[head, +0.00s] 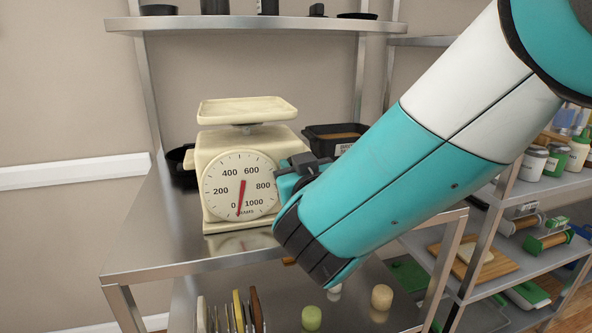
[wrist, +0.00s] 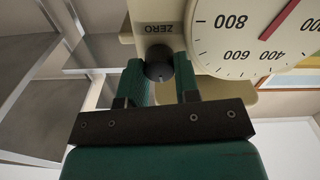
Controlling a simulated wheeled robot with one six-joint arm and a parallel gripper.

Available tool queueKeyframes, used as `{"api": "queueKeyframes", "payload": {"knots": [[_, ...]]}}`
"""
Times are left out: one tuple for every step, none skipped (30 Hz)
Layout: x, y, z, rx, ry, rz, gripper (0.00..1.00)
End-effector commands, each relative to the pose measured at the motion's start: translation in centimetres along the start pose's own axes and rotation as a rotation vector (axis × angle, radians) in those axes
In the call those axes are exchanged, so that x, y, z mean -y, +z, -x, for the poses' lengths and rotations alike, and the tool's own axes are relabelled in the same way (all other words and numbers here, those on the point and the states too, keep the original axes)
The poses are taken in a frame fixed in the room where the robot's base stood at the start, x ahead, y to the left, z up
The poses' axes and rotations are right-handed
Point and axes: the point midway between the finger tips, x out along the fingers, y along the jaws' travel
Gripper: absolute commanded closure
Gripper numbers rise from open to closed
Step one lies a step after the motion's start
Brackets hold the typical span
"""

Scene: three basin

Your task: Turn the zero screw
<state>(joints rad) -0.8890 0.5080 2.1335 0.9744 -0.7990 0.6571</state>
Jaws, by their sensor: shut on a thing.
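A cream kitchen scale (head: 235,147) with a flat pan (head: 246,109) stands on the upper steel shelf. Its white dial (head: 240,190) has a red needle (head: 241,200) pointing down, close to the gap between 0 and 1000. In the wrist view, which is upside down, the dark round zero screw (wrist: 159,66) sits beside the word ZERO on the scale's side. My gripper (wrist: 161,72) has one finger on each side of the screw and is shut on it. In the head view my gripper (head: 294,168) is at the scale's right side, and the screw is hidden.
A black labelled bin (head: 335,136) stands behind my arm on the same shelf. A dark pan (head: 180,163) is partly hidden behind the scale. The shelf front left of the scale (head: 150,235) is clear. A rack with jars and boards (head: 480,262) stands at the right.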

Motion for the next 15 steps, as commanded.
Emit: {"api": "queueKeyframes", "payload": {"knots": [[0.07, 0.1, 0.02, -0.001, -0.001, 0.032, 0.94], [0.07, 0.1, 0.02, -0.001, -0.001, 0.055, 0.94], [0.08, 0.09, 0.02, -0.001, -0.001, 0.087, 0.94], [0.09, 0.08, 0.02, -0.001, -0.001, 0.112, 0.94], [0.09, 0.08, 0.02, -0.001, -0.001, 0.136, 0.94], [0.1, 0.07, 0.02, -0.001, -0.001, 0.167, 0.94], [0.1, 0.06, 0.02, -0.001, -0.001, 0.191, 0.94], [0.11, 0.06, 0.02, -0.001, -0.001, 0.213, 0.94], [0.11, 0.04, 0.02, -0.001, -0.001, 0.243, 0.94], [0.12, 0.04, 0.02, -0.001, -0.001, 0.265, 0.94], [0.12, 0.04, 0.02, -0.001, -0.001, 0.286, 0.94], [0.13, 0.03, 0.02, -0.001, -0.001, 0.313, 0.94], [0.14, 0.03, 0.02, -0.001, -0.001, 0.331, 0.94], [0.14, 0.03, 0.02, 0.0, -0.001, 0.35, 0.94], [0.15, 0.02, 0.02, 0.0, -0.001, 0.373, 0.94]]}}
